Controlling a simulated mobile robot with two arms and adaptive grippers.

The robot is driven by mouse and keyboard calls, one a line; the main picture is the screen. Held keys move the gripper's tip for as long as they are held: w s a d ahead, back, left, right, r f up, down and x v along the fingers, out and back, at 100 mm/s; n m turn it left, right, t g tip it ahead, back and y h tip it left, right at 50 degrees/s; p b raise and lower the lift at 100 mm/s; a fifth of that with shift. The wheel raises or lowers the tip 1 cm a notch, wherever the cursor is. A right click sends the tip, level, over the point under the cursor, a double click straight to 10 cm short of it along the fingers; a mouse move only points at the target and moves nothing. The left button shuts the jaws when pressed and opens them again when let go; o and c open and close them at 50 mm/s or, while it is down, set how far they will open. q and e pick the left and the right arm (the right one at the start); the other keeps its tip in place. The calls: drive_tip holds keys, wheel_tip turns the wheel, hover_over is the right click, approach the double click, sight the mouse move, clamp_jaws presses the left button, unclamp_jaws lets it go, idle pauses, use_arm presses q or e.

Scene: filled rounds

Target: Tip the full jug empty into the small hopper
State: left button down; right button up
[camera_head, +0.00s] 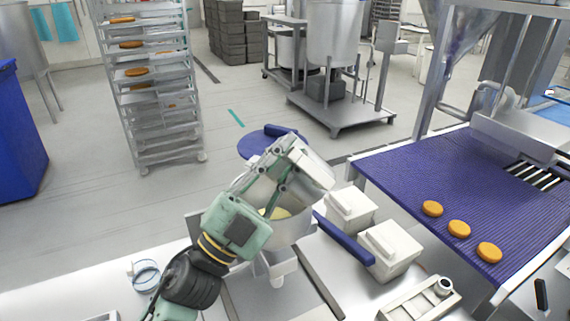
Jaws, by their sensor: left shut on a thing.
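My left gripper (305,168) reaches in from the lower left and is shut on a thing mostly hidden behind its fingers. This may be the jug, but I cannot make out its outline. Below and behind the gripper is a round pale metal vessel (292,232), seemingly the small hopper, with a spout underneath. Some yellowish material (277,213) shows by the gripper; I cannot tell which vessel holds it. A blue round piece (258,146) with a raised bar shows just beyond the gripper. My right gripper is not in view.
Two white lidded tubs (391,248) stand right of the vessel, beside a blue bar (343,239). A blue conveyor (450,190) with three orange-brown rounds is at the right. A tray rack (150,80) stands at the back left. A clear ring-shaped item (146,275) lies at the left.

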use_arm(q)
drive_tip(key=shift+a+f+n+t+y+b, duration=0.15)
drive_tip(key=shift+f+n+t+y+b, duration=0.1)
drive_tip(key=shift+n+t+b, duration=0.55)
drive_tip(key=shift+a+f+n+t+y+b, duration=0.2)
drive_tip(key=shift+n+t+b, duration=0.25)
drive_tip(key=shift+n, duration=0.55)
drive_tip(key=n+t+y+b, duration=0.1)
drive_tip(key=n+t+y, duration=0.1)
drive_tip(key=n, duration=0.1)
drive_tip(key=a+n+t+y+b, duration=0.1)
drive_tip(key=n+t+y, duration=0.1)
drive_tip(key=shift+w+a+n+b, duration=0.1)
drive_tip(key=shift+n+b, duration=0.25)
drive_tip(key=shift+n, duration=0.05)
drive_tip(key=shift+a+r+t, duration=0.1)
drive_tip(key=shift+r+t, duration=0.15)
drive_tip(key=shift+r, duration=0.1)
